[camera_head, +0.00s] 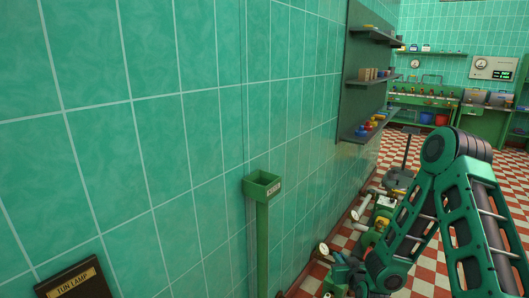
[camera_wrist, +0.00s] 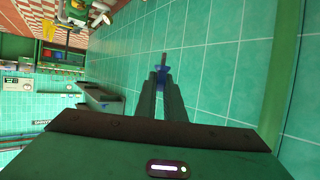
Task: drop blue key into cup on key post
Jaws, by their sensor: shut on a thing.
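The blue key (camera_wrist: 161,71) is held between the fingertips of my gripper (camera_wrist: 160,82) in the wrist view, its thin end sticking out past the tips. The gripper is shut on it. The key post (camera_head: 262,245) is a narrow green upright in front of the tiled wall in the head view. In the head view my arm bends down at the lower right, and the key cannot be made out there. The key is not in the cup in any view.
Dark wall shelves (camera_head: 371,76) with small items stand farther along the wall. A dark "TUN LAMP" plaque (camera_head: 74,281) is at the lower left. Pipes and gauges (camera_head: 378,215) run along the wall's foot. Checkered floor lies to the right.

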